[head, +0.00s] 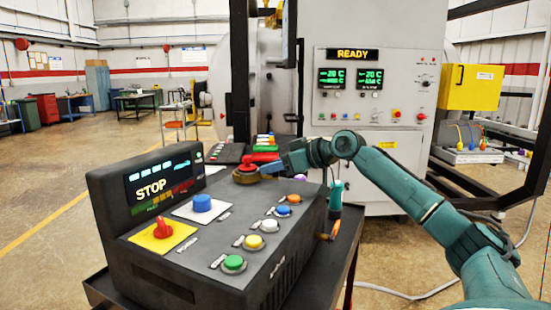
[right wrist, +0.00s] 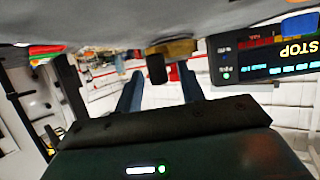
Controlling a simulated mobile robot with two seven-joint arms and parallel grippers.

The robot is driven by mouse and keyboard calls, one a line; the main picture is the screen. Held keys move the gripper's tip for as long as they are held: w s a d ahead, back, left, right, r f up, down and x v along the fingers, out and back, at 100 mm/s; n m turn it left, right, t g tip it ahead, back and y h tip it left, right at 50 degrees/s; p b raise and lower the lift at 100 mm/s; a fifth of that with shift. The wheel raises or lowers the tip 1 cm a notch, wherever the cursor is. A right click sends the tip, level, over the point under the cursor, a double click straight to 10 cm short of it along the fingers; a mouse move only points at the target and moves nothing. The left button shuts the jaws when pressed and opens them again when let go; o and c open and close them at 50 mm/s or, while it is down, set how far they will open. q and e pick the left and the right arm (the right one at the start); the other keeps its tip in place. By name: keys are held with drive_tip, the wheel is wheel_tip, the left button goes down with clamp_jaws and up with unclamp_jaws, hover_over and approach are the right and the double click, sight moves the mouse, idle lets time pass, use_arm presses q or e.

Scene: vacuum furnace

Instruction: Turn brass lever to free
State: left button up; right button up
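My right gripper (head: 283,164) is just right of the brass piece in the head view. In the right wrist view its two fingers (right wrist: 160,90) stand apart, with the dark grip showing between them; I cannot tell whether they touch it. My left gripper is not in view.
The console carries a red knob on a yellow plate (head: 163,230), a blue button (head: 202,202) and several coloured buttons along its right side. Its raised screen (head: 160,185) reads STOP. Behind stands a grey cabinet (head: 375,100) reading READY. Open floor lies to the left.

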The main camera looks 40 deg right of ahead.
drive_tip(key=shift+w, duration=0.1)
drive_tip(key=shift+c, duration=0.5)
clamp_jaws()
